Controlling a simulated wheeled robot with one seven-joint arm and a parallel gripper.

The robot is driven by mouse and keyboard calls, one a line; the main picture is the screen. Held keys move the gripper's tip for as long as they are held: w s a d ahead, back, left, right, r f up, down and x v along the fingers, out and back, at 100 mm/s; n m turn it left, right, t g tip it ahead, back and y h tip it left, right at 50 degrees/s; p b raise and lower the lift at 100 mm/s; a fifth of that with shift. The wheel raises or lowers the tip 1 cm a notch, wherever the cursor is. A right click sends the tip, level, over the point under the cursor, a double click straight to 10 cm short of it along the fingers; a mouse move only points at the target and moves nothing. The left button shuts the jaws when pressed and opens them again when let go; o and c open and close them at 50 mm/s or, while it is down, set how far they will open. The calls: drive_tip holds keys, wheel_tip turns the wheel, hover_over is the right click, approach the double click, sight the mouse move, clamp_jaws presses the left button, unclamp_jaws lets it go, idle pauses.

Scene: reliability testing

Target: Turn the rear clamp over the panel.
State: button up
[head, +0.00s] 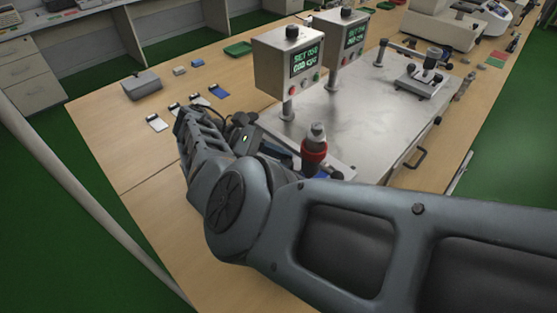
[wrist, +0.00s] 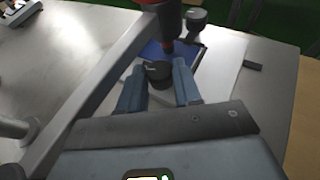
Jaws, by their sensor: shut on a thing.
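A blue panel (wrist: 153,52) lies on a pale plate on the metal bench top, partly covered in the wrist view. The rear clamp (wrist: 158,72), with a black round head, sits at the panel's near edge there, between the two fingers of my gripper (wrist: 158,88), which is shut on it. A second black clamp (wrist: 195,17) stands at the panel's far edge. A red-collared tool (wrist: 169,18) rises over the panel; it also shows in the head view (head: 314,151). In the head view my arm hides most of the panel, the clamps and my fingertips.
Two display boxes on posts (head: 289,61) stand beside my wrist in the head view. A metal bar (wrist: 100,80) runs close to my left finger. A small fixture (head: 424,78) stands farther back. The middle of the metal top (head: 365,115) is clear.

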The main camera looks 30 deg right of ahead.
idle(0.5)
drive_tip(key=o, duration=0.8)
drive_tip(key=shift+c, duration=0.2)
drive_tip(key=b+v, duration=0.2)
drive_tip(key=shift+w+a, duration=0.3)
drive_tip(key=shift+w+a+b, duration=0.2)
drive_tip(key=shift+b, duration=0.55)
drive_tip(key=b+v, duration=0.2)
drive_tip(key=b, duration=0.1)
drive_tip(key=a+b, duration=0.1)
drive_tip(key=b, duration=0.2)
drive_tip(key=shift+w+r, duration=0.25)
drive_tip(key=shift+w, duration=0.15)
drive_tip(key=shift+w+a+r+b, duration=0.2)
drive_tip(key=shift+a+r+b, duration=0.2)
drive_tip(key=shift+b, duration=0.6)
drive_tip(key=shift+o, duration=0.2)
drive_tip(key=shift+r, duration=0.1)
